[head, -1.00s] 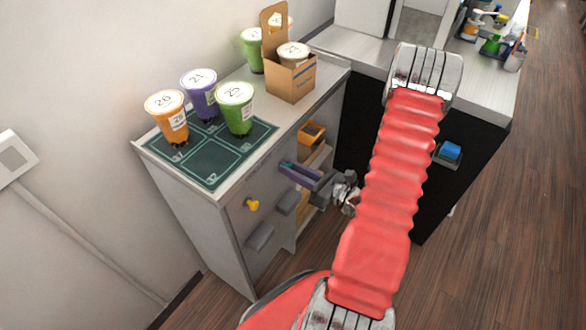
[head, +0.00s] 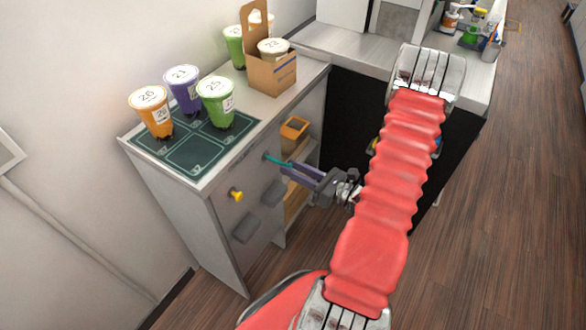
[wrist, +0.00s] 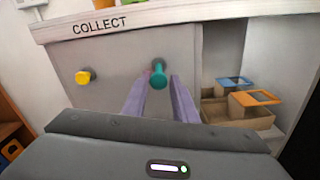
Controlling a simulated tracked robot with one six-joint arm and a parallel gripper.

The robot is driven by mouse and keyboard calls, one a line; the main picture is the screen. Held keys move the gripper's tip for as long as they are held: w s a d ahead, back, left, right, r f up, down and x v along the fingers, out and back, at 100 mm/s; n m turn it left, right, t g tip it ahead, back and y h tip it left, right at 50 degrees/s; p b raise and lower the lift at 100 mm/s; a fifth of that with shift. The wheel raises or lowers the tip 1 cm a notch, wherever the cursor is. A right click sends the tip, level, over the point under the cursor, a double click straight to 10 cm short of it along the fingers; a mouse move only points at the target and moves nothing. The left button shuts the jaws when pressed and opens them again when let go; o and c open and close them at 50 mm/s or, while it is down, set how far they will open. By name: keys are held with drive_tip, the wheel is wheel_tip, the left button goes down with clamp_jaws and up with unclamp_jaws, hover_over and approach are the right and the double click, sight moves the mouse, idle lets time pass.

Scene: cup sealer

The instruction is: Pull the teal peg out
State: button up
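The teal peg (head: 276,159) sticks out of the grey front panel of the cabinet, below the counter's edge. In the wrist view the teal peg (wrist: 158,77) shows its round end between my two purple fingers. My gripper (head: 287,171) is open in front of the panel, with its fingertips close to the peg's outer end. In the wrist view my gripper (wrist: 160,85) has a gap on either side of the peg, and I see no clear contact. How deep the peg sits in the panel is hidden.
A yellow peg (head: 236,195) sits left of the teal one, also in the wrist view (wrist: 84,76). Grey blocks (head: 246,228) jut from the panel below. Open shelves with an orange-topped bin (head: 294,130) lie to the right. Cups and a cardboard carrier (head: 270,75) stand on top.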

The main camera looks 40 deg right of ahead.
drive_tip(key=shift+o, duration=0.2)
drive_tip(key=shift+s, duration=0.15)
drive_tip(key=v, duration=1.3)
drive_tip(key=shift+s+d, duration=0.15)
drive_tip(key=shift+s, duration=0.05)
idle(0.6)
